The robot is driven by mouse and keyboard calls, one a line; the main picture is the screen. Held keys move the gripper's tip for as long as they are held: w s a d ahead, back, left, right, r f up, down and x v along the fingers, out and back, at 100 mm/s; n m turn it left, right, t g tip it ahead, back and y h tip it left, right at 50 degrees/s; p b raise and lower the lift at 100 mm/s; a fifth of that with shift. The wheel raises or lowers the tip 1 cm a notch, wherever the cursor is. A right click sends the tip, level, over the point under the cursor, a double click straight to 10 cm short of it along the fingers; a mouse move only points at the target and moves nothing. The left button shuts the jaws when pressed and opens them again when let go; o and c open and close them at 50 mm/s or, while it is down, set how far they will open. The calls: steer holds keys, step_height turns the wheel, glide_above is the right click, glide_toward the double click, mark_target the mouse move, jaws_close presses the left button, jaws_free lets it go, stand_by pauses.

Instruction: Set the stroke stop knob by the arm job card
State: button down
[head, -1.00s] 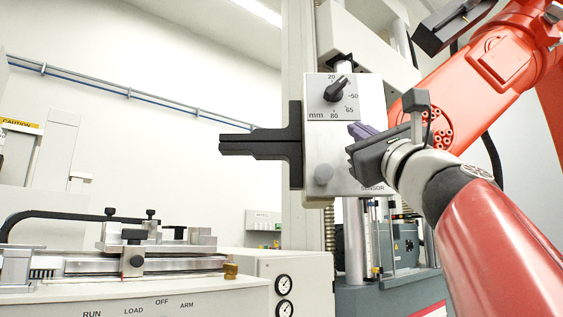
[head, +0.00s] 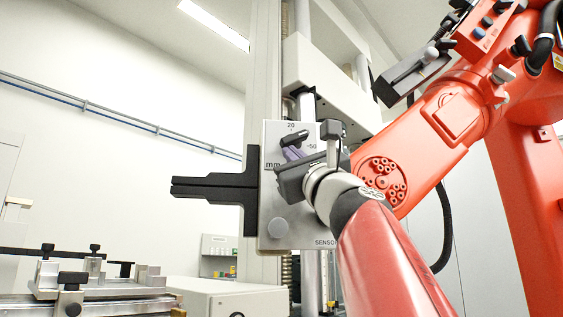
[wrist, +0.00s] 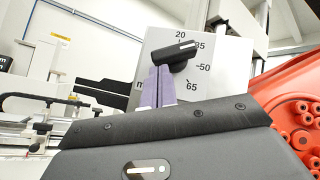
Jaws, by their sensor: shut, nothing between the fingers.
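The stroke stop knob (head: 294,138) is a black bar knob on a pale panel (head: 272,180) marked in mm. In the wrist view the knob (wrist: 176,54) has a white line at its upper-right end, pointing near the 35 mark; 20, 50 and 65 also show. My gripper (head: 293,153) is at the panel just below the knob. In the wrist view its purple fingers (wrist: 157,75) are together and empty, their tips at the knob's lower-left end. I cannot tell whether they touch it. No job card is legible.
A black bracket (head: 215,187) juts left from the panel. A metal fixture (head: 90,285) stands at the lower left.

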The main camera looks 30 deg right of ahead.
steer(key=m+h, duration=0.2)
steer(key=a+r+m, duration=0.1)
steer(key=shift+w+a+h+b, duration=0.1)
steer(key=shift+w+h+b, duration=0.2)
steer(key=shift+h, duration=0.1)
steer(key=shift+a+r, duration=0.15)
